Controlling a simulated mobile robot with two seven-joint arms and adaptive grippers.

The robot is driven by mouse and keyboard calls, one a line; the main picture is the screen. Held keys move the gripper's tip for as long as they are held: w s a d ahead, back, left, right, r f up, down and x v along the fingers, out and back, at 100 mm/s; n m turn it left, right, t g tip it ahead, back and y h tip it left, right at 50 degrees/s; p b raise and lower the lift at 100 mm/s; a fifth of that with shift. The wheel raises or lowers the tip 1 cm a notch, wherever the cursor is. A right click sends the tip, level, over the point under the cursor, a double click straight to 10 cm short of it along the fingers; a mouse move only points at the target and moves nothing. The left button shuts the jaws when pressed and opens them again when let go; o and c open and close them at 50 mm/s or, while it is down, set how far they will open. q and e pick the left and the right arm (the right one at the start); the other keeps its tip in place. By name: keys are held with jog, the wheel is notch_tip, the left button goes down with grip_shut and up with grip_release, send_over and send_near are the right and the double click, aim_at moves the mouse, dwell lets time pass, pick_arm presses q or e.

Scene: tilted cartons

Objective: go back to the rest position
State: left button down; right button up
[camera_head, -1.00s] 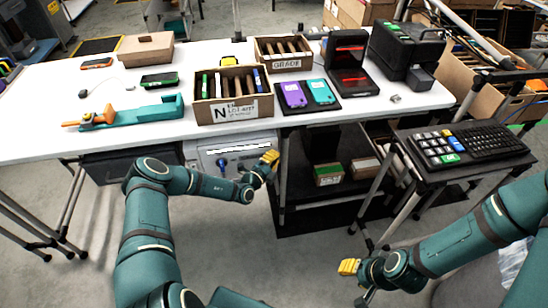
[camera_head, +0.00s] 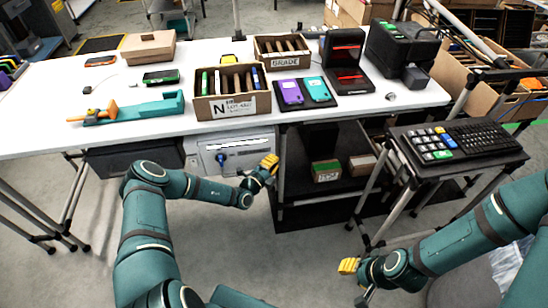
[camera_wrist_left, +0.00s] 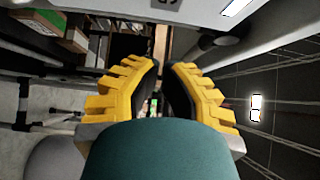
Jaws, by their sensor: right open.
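My left gripper (camera_head: 270,163) has yellow fingers and hangs in front of the white table's front edge, lower than the tabletop. In the left wrist view, its two fingers (camera_wrist_left: 166,68) stand a little apart with nothing held between them. My right gripper (camera_head: 348,266) is low in front of the keyboard stand, its yellow fingers pointing left. It is open and no object shows in it. Both arms are bent in front of my body, clear of the table.
The white table (camera_head: 150,135) carries a carton marked N (camera_head: 215,112), a GRADE carton (camera_head: 285,62), phones and a teal fixture (camera_head: 150,108). A dark shelf (camera_head: 320,208) is under it. A keyboard (camera_head: 460,140) sits on a stand at right. Grey floor in front is clear.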

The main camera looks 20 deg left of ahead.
pick_arm(q)
jog(key=p+v, duration=0.1)
jog(key=v, duration=0.8)
jog(key=shift+a, duration=0.2)
